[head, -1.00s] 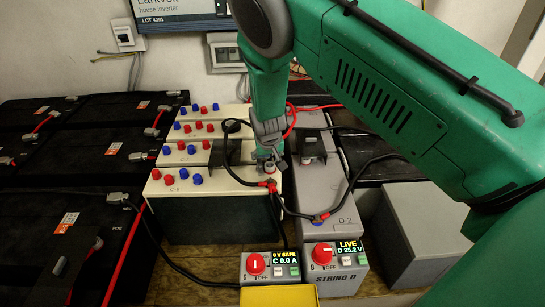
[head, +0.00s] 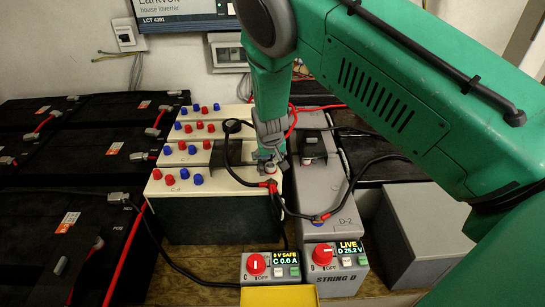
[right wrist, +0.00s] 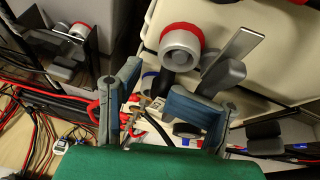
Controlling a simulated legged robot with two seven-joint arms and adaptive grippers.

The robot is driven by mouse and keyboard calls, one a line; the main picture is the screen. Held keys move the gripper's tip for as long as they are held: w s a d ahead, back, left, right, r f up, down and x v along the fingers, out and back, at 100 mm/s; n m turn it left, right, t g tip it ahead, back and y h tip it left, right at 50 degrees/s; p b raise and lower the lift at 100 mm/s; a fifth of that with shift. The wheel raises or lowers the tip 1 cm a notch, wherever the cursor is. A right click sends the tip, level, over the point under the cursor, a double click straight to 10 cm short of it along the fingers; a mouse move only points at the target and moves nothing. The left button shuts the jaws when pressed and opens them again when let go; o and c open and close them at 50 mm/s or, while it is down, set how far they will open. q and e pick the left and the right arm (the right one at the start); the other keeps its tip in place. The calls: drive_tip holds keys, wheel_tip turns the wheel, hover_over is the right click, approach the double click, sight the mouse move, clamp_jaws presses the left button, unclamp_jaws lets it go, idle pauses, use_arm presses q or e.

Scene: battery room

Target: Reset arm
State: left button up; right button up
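My right arm, green, comes in from the right in the head view and hangs down over the cream battery (head: 215,183). My right gripper (head: 271,163) is low beside a terminal at that battery's right front. In the right wrist view its two blue-grey fingers (right wrist: 162,92) stand apart with a clear gap, and no object is clamped between them. A grey terminal post with a red ring (right wrist: 182,45) is just beyond the fingers. Whether a finger touches it I cannot tell. My left gripper is in neither view.
A grey battery (head: 333,190) marked D-2 stands right of the cream one, with black cables across both. The front control boxes read "0 V SAFE" (head: 268,267) and "LIVE" (head: 335,267). Black batteries (head: 65,220) fill the left. A grey box (head: 425,235) stands at right.

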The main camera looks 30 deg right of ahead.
drive_tip(key=shift+o, duration=0.6)
drive_tip(key=shift+s+a+f+p, duration=0.1)
drive_tip(key=shift+s+a+p, duration=0.15)
drive_tip(key=shift+a+p, duration=0.35)
drive_tip(key=shift+o, duration=0.9)
drive_tip(key=shift+r, duration=0.3)
drive_tip(key=o, duration=0.5)
drive_tip(key=shift+w+a+r+p, duration=0.15)
drive_tip(key=shift+r+p, duration=0.5)
drive_tip(key=shift+w+a+r+p, duration=0.15)
drive_tip(key=shift+r+p, duration=0.25)
drive_tip(key=shift+r, duration=0.25)
drive_tip(key=shift+r+p, duration=0.4)
drive_tip(key=shift+r, duration=0.2)
drive_tip(key=shift+d+r+p, duration=0.65)
drive_tip(key=shift+r+p, duration=0.1)
drive_tip(key=shift+r, duration=0.1)
drive_tip(key=shift+a+r, duration=0.15)
drive_tip(key=shift+r, duration=0.2)
drive_tip(key=shift+a, duration=0.25)
